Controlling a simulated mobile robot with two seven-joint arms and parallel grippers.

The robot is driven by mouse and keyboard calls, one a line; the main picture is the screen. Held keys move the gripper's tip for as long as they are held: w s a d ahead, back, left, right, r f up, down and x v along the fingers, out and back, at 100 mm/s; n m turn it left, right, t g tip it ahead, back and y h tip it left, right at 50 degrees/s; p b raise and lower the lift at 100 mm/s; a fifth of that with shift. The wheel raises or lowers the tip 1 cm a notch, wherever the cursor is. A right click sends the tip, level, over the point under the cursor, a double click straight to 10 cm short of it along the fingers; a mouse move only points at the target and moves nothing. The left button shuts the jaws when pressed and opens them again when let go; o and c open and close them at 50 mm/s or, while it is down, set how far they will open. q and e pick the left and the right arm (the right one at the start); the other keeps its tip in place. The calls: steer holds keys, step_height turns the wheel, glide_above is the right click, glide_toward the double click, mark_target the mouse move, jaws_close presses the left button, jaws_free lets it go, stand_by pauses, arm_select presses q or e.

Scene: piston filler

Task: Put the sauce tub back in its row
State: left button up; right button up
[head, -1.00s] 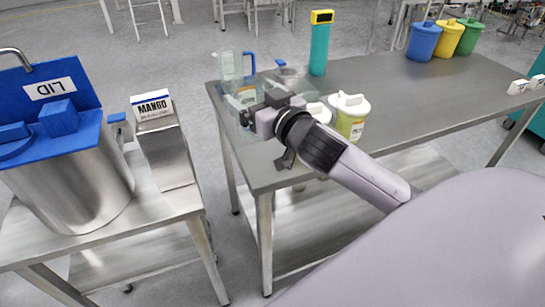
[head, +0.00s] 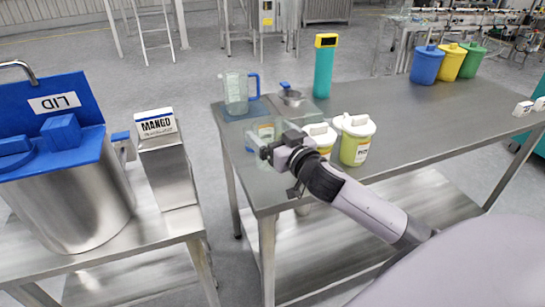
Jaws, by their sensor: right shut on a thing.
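My right gripper (head: 264,150) reaches in over the near left end of the steel table and is shut on a pale, see-through tub (head: 265,129). The gripper covers part of this tub, and I cannot tell whether its base touches the table. Two tubs with white lids stand just right of the gripper: one (head: 321,134) is partly behind my wrist, and the other, with a yellow-green body (head: 355,145), stands clear beside it. My left gripper is not in view.
Blue (head: 426,65), yellow and green bins are at the far right. The table's middle is clear.

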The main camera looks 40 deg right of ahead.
steer(key=shift+f+b, duration=0.55)
steer(key=shift+f, duration=2.15)
steer(key=shift+f, duration=0.15)
steer(key=o, duration=1.2)
steer(key=shift+c, duration=0.2)
